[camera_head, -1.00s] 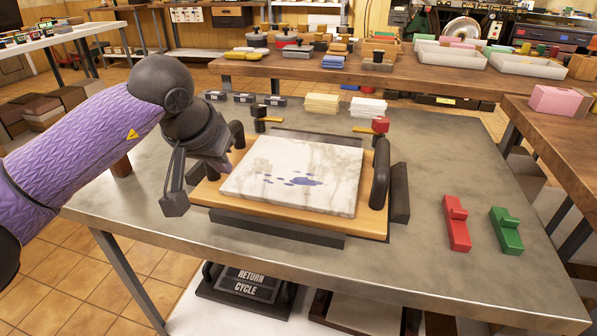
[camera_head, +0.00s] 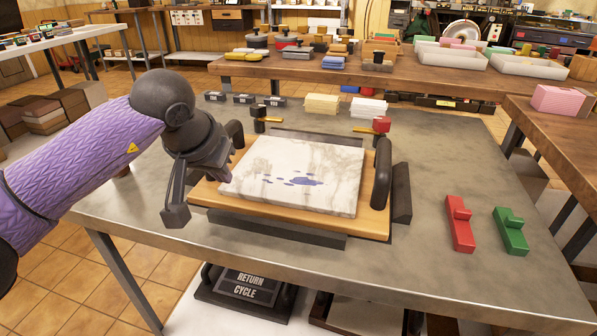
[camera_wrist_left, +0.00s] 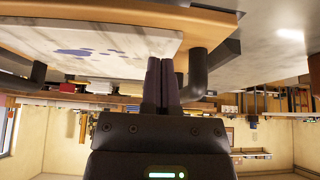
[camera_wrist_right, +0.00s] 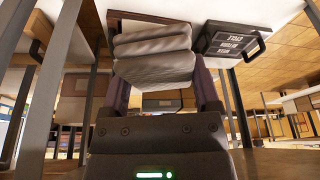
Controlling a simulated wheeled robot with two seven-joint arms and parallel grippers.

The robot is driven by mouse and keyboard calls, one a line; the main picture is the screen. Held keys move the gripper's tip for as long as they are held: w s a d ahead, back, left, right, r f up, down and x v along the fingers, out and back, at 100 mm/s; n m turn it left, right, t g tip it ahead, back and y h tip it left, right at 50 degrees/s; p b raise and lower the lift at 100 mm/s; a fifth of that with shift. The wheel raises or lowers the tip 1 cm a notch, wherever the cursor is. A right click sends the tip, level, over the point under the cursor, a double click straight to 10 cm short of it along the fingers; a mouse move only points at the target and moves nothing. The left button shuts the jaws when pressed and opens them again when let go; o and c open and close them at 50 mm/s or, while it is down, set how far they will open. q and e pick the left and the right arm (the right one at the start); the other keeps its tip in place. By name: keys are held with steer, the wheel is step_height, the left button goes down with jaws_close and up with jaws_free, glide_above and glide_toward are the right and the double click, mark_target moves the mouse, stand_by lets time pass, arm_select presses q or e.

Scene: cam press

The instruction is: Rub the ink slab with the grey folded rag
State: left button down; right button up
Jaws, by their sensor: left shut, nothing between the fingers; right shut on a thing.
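The ink slab (camera_head: 335,160) is a white marbled plate with blue-violet ink blots, lying on a wooden board (camera_head: 375,220) on the metal table. It also shows in the left wrist view (camera_wrist_left: 130,40). My left gripper (camera_wrist_left: 162,85) is shut and empty, close to the slab's edge and a dark handle of the board; in the head view it is at the slab's left side. The grey folded rag (camera_wrist_right: 155,55) is a stack of soft folds between the fingers of my right gripper (camera_wrist_right: 158,82), which is shut on it. The right gripper is out of the head view.
A red block (camera_head: 459,225) and a green block (camera_head: 510,232) stand on the table at the right. Dark upright handles (camera_head: 382,173) flank the board. Below the table is a "RETURN CYCLE" box (camera_head: 245,285), also in the right wrist view (camera_wrist_right: 233,42).

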arm_select(q)
steer(key=shift+f, duration=0.55)
arm_select(e)
steer(key=shift+f, duration=0.35)
